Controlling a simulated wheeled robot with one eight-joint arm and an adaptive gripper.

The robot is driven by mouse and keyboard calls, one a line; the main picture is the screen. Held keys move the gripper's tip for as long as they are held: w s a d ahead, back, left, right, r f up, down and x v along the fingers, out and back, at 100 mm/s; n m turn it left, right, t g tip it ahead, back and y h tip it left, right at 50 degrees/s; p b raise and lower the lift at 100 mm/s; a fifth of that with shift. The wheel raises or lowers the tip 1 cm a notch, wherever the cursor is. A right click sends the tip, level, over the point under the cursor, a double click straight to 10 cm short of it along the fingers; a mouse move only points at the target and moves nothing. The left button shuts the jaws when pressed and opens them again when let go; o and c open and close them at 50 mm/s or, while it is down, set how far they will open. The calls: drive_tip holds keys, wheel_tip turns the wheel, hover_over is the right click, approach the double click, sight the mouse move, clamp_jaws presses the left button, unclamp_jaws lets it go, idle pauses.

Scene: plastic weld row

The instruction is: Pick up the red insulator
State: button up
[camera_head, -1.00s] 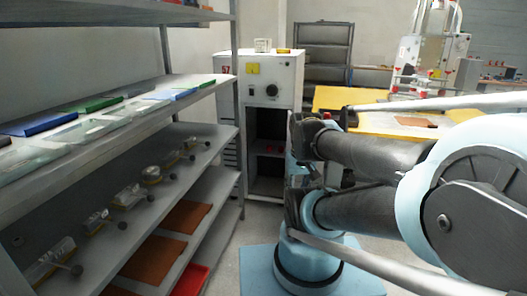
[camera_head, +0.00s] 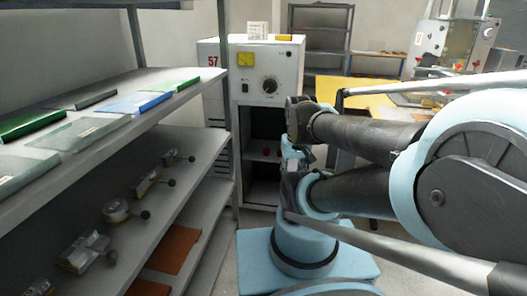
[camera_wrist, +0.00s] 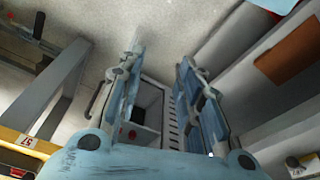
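Small red items (camera_head: 267,152), which may include the red insulator, sit on the inner shelf of the grey cabinet (camera_head: 267,76), below its control panel. They are too small to identify. In the wrist view a red spot (camera_wrist: 132,134) shows in the cabinet's dark opening. My gripper (camera_wrist: 162,60) is open, with two blue fingers spread apart and nothing between them. It is outside the cabinet, apart from the red items.
A shelf rack (camera_head: 130,92) runs along the left, with coloured sheets on top and metal parts with round knobs below. A yellow table (camera_head: 365,91) stands behind my arm at right. An empty grey rack (camera_head: 320,45) stands at the back. Floor shows right of the left rack.

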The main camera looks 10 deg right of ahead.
drive_tip(key=shift+w+d, duration=0.25)
drive_tip(key=shift+w, duration=0.25)
